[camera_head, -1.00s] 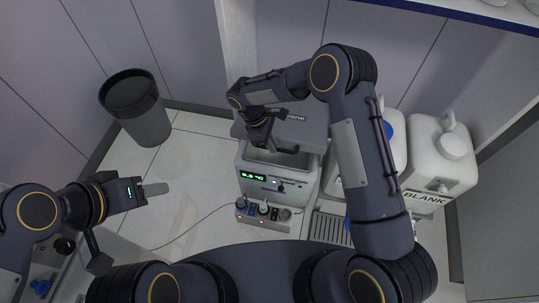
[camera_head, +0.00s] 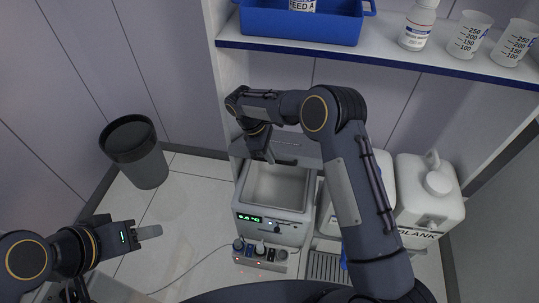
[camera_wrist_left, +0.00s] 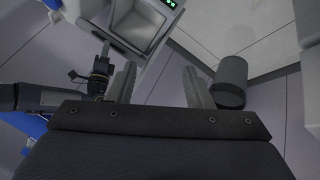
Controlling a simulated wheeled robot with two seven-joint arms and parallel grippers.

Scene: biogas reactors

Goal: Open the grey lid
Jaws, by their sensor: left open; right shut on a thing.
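The grey lid (camera_head: 300,148) stands raised at the back of a white bath unit (camera_head: 270,222) in the head view. The unit's open basin (camera_head: 277,187) shows below it, with a green digital display (camera_head: 249,218) on the front. My right gripper (camera_head: 268,157) is at the lid's raised edge, shut on the lid; its fingertips are partly hidden. My left gripper (camera_head: 148,232) is open and empty, well left of the unit. Its two fingers show in the left wrist view (camera_wrist_left: 160,88), where the basin (camera_wrist_left: 140,25) appears at the top.
A dark bin (camera_head: 134,152) stands on the floor at the left. White canisters (camera_head: 425,195) stand right of the unit, one marked BLANK. A power strip (camera_head: 260,256) lies in front. A shelf (camera_head: 385,62) above holds a blue tray (camera_head: 300,25), a bottle and beakers.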

